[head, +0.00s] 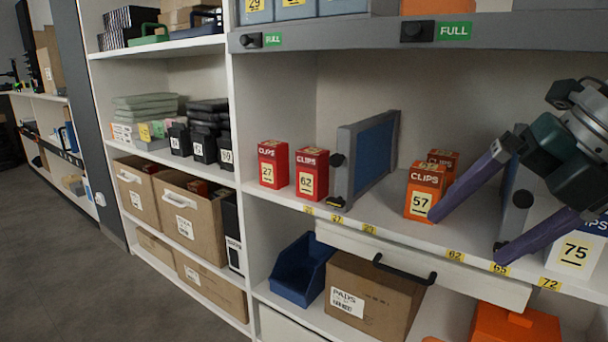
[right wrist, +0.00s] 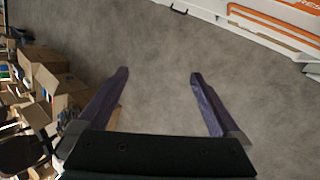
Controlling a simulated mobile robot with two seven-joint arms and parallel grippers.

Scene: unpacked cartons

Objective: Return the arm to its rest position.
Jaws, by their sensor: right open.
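My right gripper (head: 465,238) comes in from the right of the head view, in front of the shelf with the clips boxes. Its two purple fingers are spread apart, with nothing between them. In the head view one fingertip overlaps the lower edge of the orange clips box marked 57 (head: 424,184); I cannot tell whether they touch. In the right wrist view the open fingers (right wrist: 160,74) have only bare grey floor between them. My left gripper is not in view.
Red clips boxes marked 27 (head: 268,166) and 62 (head: 311,175) stand left of a blue-grey divider panel (head: 375,155). A box marked 75 (head: 577,250) is at the right. Below are a blue bin (head: 300,272) and a carton (head: 368,300). Floor (head: 50,240) is clear at left.

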